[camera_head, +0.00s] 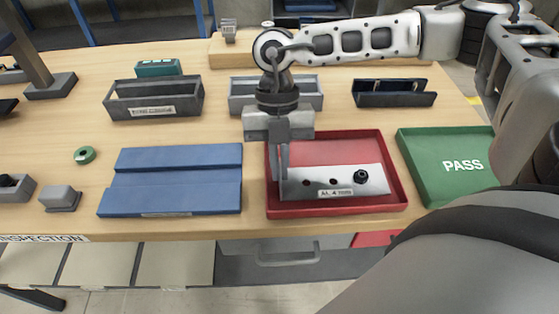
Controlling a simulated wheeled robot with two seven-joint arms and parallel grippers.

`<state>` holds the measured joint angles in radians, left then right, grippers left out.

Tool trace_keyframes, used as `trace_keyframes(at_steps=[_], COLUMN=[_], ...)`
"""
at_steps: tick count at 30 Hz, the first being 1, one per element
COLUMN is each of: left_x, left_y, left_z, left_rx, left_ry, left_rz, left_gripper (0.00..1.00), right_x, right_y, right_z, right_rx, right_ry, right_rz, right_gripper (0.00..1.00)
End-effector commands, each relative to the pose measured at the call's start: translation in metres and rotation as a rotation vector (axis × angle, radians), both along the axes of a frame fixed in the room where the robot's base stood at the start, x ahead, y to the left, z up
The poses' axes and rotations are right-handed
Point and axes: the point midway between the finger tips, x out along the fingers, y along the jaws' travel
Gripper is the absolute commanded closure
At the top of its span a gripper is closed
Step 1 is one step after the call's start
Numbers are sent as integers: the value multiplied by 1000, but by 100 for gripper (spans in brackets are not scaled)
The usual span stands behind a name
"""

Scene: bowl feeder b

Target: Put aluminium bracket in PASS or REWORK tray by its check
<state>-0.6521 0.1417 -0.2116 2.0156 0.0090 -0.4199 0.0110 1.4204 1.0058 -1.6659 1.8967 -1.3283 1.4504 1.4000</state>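The aluminium bracket (312,178) is a silver plate with dark holes, a dark bolt-like piece (361,177) near its right end and a small label that seems to read "AL.4 mm". It lies in or just above the red tray (330,146); I cannot tell if it touches the floor. No REWORK wording is readable on this tray. My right gripper (281,172) points down at the bracket's left end, its fingers seen edge-on, so their gap is hidden. The green PASS tray (441,176) is at the right and looks empty. My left gripper is out of view.
A blue stepped block (171,181) lies left of the red tray. A green ring (85,155) and a small grey block (60,198) are farther left. Grey bins (154,99) and a dark blue bin (394,94) stand behind. My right arm covers the right front.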

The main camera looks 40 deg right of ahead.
Motion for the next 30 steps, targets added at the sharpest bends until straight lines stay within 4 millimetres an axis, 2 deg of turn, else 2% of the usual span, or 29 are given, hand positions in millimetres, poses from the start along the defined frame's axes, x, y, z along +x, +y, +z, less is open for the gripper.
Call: trace_keyframes(at_steps=[18,19,20,30], left_x=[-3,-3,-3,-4], left_y=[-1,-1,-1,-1], left_z=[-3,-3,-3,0], left_rx=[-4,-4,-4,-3], left_ry=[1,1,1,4], left_rz=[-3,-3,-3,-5], left_gripper=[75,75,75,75], right_x=[0,0,0,0], right_y=[0,0,0,0], right_z=[-12,-12,-12,-7], right_rx=[-1,-1,-1,0], right_ry=[0,0,0,0], right_rz=[0,0,0,0], right_gripper=[100,91,88,88])
